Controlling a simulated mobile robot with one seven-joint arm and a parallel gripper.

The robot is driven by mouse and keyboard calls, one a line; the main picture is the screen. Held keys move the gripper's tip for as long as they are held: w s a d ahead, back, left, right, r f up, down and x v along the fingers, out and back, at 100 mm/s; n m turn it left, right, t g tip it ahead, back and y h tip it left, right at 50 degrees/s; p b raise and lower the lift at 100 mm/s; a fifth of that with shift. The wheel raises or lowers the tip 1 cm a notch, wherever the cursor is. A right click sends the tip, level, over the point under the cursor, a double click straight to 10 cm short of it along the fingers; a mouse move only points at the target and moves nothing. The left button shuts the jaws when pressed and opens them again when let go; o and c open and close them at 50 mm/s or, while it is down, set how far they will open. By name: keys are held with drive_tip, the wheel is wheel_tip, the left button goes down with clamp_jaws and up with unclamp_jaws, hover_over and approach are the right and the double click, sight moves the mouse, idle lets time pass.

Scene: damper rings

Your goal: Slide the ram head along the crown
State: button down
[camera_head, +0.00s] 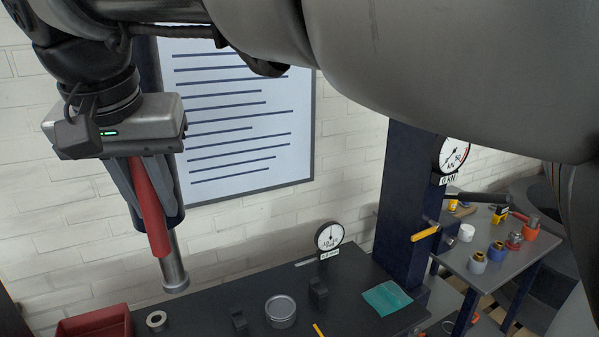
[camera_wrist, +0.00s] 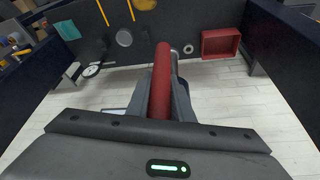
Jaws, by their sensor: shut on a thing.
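The ram head shows in the head view as a dark blue cylinder (camera_head: 172,205) with a silver ram rod (camera_head: 173,270) pointing down over the dark press bed (camera_head: 215,312). My gripper (camera_head: 145,185) is shut on a red handle (camera_head: 150,215) beside the cylinder. In the wrist view the red handle (camera_wrist: 162,85) lies between my two fingers, with the silver rod partly hidden behind it. The rod's lower end hangs clear above the bed. The crown is not clearly visible; my arm covers much of the upper picture.
A red tray (camera_head: 95,323), a steel ring (camera_head: 156,321), a round silver part (camera_head: 280,312), dark blocks (camera_head: 318,293), a dial gauge (camera_head: 329,237) and a teal cloth (camera_head: 387,297) are on the bed. A blue column (camera_head: 404,200) stands right. A side table (camera_head: 478,262) holds coloured rings.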

drive_tip(key=shift+s+a+r, duration=0.15)
drive_tip(key=shift+s+a, duration=0.3)
drive_tip(key=shift+a, duration=0.25)
drive_tip(key=c, duration=1.5)
unclamp_jaws()
drive_tip(key=shift+a, duration=0.1)
drive_tip(key=shift+c, duration=0.2)
drive_tip(key=shift+p+v, duration=0.85)
